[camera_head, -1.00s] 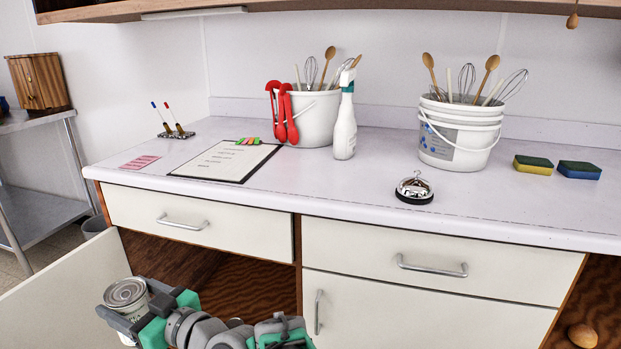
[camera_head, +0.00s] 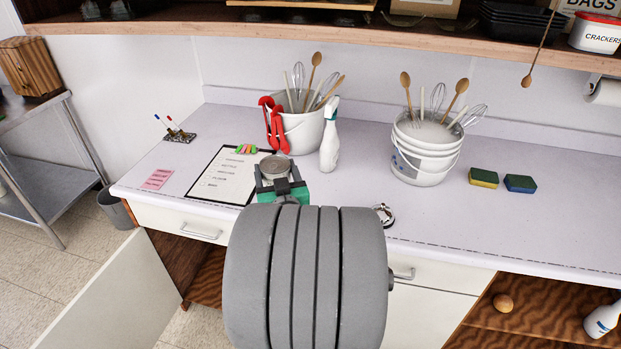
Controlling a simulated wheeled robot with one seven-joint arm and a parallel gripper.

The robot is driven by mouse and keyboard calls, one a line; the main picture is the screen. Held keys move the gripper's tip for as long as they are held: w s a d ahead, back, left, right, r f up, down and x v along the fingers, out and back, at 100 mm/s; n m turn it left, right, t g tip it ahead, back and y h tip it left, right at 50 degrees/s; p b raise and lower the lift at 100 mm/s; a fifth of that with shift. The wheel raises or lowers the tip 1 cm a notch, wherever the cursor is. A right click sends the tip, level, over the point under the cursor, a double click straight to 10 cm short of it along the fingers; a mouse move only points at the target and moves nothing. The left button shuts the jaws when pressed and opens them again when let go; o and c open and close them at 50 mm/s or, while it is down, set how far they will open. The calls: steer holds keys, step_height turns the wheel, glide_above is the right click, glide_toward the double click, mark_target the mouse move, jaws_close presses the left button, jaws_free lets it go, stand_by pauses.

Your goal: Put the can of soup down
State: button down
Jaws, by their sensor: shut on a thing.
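The can of soup (camera_head: 275,167) shows as a round metal lid between the fingers of my gripper (camera_head: 277,180). My gripper is shut on it, over the front part of the white counter (camera_head: 330,205), just right of the clipboard. My arm hides the can's lower side, so I cannot tell whether the can touches the counter.
A clipboard (camera_head: 228,175) lies left of the can. Behind are a bucket with red tongs (camera_head: 302,132), a spray bottle (camera_head: 329,142) and another utensil bucket (camera_head: 424,160). A bell (camera_head: 384,214) is to the right, partly hidden by my arm. A lower cabinet door (camera_head: 110,300) hangs open.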

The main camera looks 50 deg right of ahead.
steer(key=shift+s+d+r, duration=0.2)
steer(key=shift+d+r, duration=0.2)
steer(key=d+f, duration=0.8)
steer(key=d, duration=0.1)
steer(key=d+f, duration=0.5)
steer(key=shift+w+f+b, duration=0.1)
steer(key=shift+w+b, duration=0.25)
steer(key=shift+w, duration=0.05)
steer(key=shift+a, duration=0.15)
steer(key=shift+f+b, duration=0.15)
steer(key=shift+b, duration=0.15)
steer(key=shift+c, duration=1.2)
jaws_free()
